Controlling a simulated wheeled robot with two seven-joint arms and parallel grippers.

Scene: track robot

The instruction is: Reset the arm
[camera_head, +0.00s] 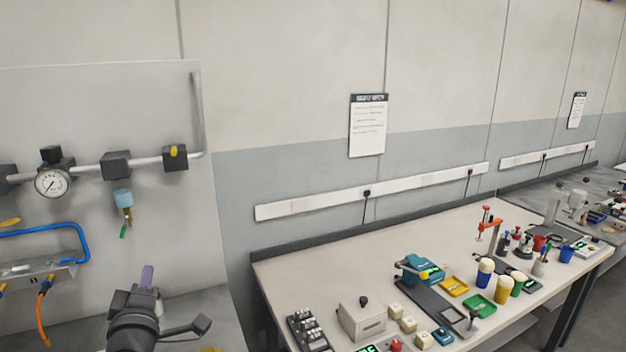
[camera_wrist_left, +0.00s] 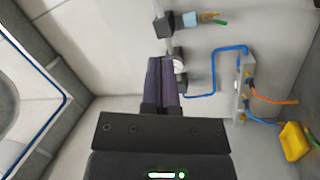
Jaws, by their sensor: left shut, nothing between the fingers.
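My left gripper (camera_head: 147,277) shows at the lower left of the head view, in front of the grey pipe panel (camera_head: 95,105). Its purple fingers are together with nothing between them. In the left wrist view the fingers of the left gripper (camera_wrist_left: 163,62) are also closed and empty, pointing toward the panel wall. They appear apart from the pipe fittings, though the gauge is partly behind them there. My right gripper is in neither view.
The panel carries a pressure gauge (camera_head: 52,182), a filter (camera_head: 123,198) and a blue hose (camera_head: 78,230). A workbench (camera_head: 320,265) at right holds tools, trays and boxes. A yellow bin (camera_wrist_left: 293,141) shows in the left wrist view.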

